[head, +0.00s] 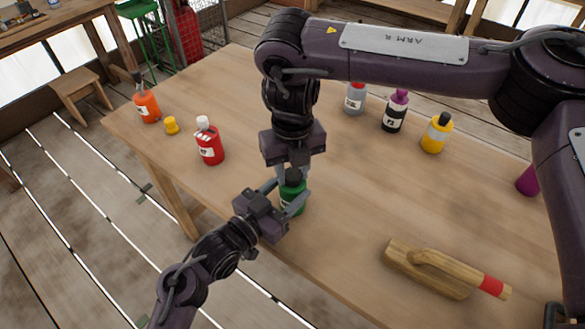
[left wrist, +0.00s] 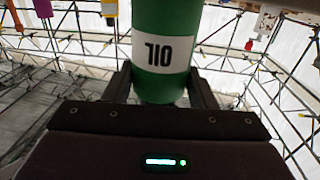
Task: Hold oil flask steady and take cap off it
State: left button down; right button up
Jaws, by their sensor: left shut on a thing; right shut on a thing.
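The oil flask (head: 291,200) is green with a white label and stands upright near the front edge of the table. Its dark cap (head: 292,176) is at the top, between the fingers of my right gripper (head: 292,170), which comes down from above and is shut on it. My left gripper (head: 289,192) is shut around the flask's body from the front left. In the left wrist view the green flask (left wrist: 166,88) fills the space between the two fingers, its OIL label upside down. I cannot tell whether the cap still touches the flask neck.
On the table (head: 340,215) stand a red bottle (head: 210,150), an orange bottle (head: 148,108), a small yellow piece (head: 171,125), a grey bottle (head: 354,103), a purple-capped bottle (head: 394,117) and a yellow bottle (head: 435,138).

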aim_at(293, 174)
jog(key=n, duration=0.4)
jog(key=shift+n, duration=0.3)
jog(key=n, duration=0.5)
jog(key=shift+r, duration=0.25)
jog(key=shift+r, duration=0.9)
jog(key=shift+r, duration=2)
pick_arm(q)
jog(key=c, duration=0.5)
grip_release()
